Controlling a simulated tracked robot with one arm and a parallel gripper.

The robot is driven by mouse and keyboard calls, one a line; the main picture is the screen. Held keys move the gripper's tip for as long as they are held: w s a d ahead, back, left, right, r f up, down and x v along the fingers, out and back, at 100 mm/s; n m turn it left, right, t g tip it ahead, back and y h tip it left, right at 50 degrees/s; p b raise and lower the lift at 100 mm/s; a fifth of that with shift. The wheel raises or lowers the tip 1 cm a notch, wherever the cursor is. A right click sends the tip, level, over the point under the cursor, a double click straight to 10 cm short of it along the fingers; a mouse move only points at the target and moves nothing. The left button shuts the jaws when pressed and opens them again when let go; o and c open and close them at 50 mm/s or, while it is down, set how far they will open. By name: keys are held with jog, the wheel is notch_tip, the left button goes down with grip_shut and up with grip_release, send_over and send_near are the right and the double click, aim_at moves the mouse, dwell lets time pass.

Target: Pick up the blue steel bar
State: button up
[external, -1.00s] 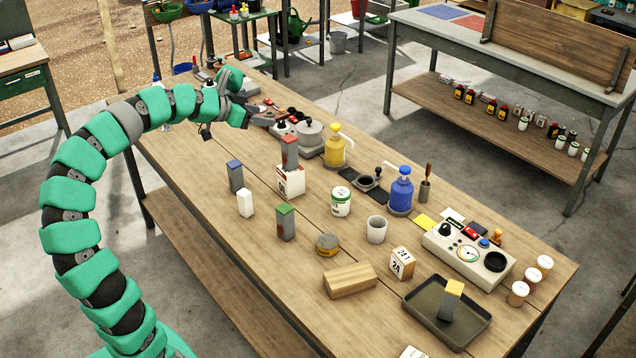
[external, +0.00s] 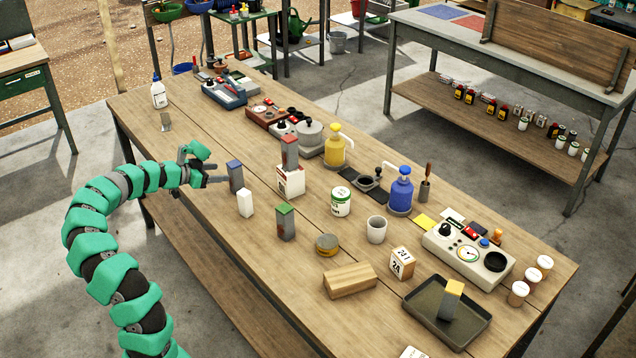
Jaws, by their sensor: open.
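The blue steel bar (external: 236,177) is a grey upright block with a blue top. It stands on the wooden table (external: 190,150) near its left edge. My gripper (external: 222,180) is open, close to the left side of the bar, with its fingers pointing right toward it. I cannot tell whether the fingertips reach around the bar or stop just short of it.
A white block (external: 245,203) stands just in front of the bar. A red-topped bar (external: 290,153) stands on a white box (external: 291,181) to the right. A green-topped bar (external: 286,222) stands nearer the front. The table behind the gripper is mostly clear.

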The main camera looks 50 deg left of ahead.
aim_at(229, 171)
jog(key=shift+a+b+x, duration=0.15)
jog(key=shift+b+x, duration=0.2)
jog(key=shift+x, duration=1.7)
jog(key=shift+a+b+x, duration=0.1)
jog(key=shift+b+x, duration=0.25)
jog(key=shift+x, duration=1.65)
jog(key=c, duration=1.2)
